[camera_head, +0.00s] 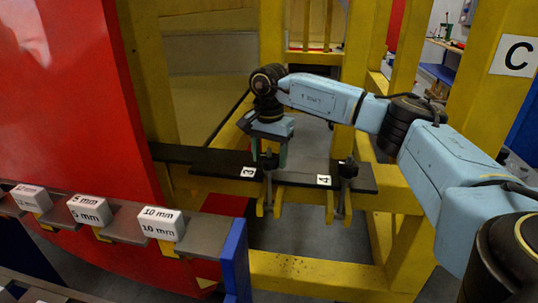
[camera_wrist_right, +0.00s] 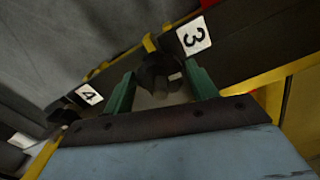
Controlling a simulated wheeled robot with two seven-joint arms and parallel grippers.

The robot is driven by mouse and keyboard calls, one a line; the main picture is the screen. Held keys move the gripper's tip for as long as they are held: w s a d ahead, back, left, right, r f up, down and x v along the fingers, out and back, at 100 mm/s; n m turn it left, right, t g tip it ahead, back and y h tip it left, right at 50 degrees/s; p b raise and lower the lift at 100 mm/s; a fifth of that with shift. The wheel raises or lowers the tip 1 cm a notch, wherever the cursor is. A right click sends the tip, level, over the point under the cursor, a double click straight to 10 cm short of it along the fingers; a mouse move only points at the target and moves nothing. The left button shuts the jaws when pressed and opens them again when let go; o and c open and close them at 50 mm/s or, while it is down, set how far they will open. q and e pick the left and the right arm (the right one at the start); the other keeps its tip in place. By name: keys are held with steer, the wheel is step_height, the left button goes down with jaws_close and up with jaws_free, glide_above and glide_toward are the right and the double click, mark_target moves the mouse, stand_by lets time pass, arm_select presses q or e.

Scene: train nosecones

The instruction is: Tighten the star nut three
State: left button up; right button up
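Star nut three (camera_head: 268,164) is a dark knob on the black bar (camera_head: 215,163), beside the label "3" (camera_head: 248,172). My right gripper (camera_head: 269,157) points down over it. In the right wrist view the two green fingers of the right gripper (camera_wrist_right: 160,78) stand apart, one on each side of the dark star nut (camera_wrist_right: 158,70). Small gaps seem to show between nut and fingers; contact is not clear. The label "3" (camera_wrist_right: 193,36) lies just beyond the right finger. My left gripper is not in view.
Star nut four (camera_head: 348,170) stands to the right on the same bar, by its label "4" (camera_head: 324,180). Yellow frame posts (camera_head: 272,40) surround the bar. A red panel (camera_head: 75,90) and a shelf with white marked blocks (camera_head: 162,224) are at left.

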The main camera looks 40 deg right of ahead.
steer(key=c, duration=0.7)
